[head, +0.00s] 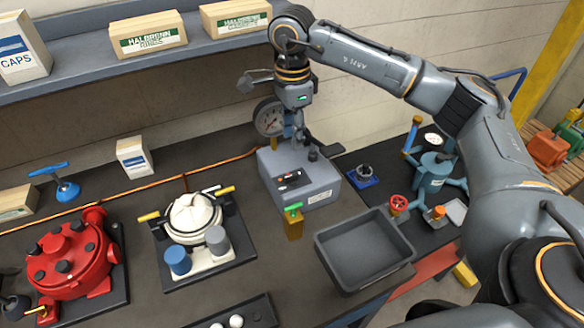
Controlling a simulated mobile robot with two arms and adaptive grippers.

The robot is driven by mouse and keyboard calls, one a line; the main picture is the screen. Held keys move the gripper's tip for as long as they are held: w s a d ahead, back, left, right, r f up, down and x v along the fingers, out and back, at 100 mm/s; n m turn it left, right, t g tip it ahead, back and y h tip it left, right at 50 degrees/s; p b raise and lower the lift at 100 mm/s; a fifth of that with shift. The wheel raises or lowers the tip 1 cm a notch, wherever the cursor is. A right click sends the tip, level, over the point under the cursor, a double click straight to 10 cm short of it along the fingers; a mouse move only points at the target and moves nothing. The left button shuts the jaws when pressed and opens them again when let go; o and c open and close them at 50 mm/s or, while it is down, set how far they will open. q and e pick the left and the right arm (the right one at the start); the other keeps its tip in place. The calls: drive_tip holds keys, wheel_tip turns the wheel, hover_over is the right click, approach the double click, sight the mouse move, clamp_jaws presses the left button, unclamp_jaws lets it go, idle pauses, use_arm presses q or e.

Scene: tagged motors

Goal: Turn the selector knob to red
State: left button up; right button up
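A grey box (320,194) stands near the back of the bench. It has a dark panel (291,181) on its front and a small black knob (312,155) on its top right. A blue block with a dark round knob (364,171) lies to the right of the box. I cannot tell which is the selector knob, and no red mark is clear on either. My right gripper (295,132) points down just above the grey box, beside a round gauge (270,118). Its fingertips are small and partly lost against the box, so its opening is unclear. My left gripper is not in view.
An empty grey tray (362,250) sits right of centre at the front. A red motor (72,258) and a white motor (192,214) stand on the left. A shelf (85,66) with boxes runs behind.

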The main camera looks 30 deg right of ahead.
sight(292, 175)
wheel_tip(292, 175, down, 11)
drive_tip(key=p, duration=0.4)
drive_tip(key=shift+a, duration=0.1)
drive_tip(key=shift+f, duration=0.8)
clamp_jaws()
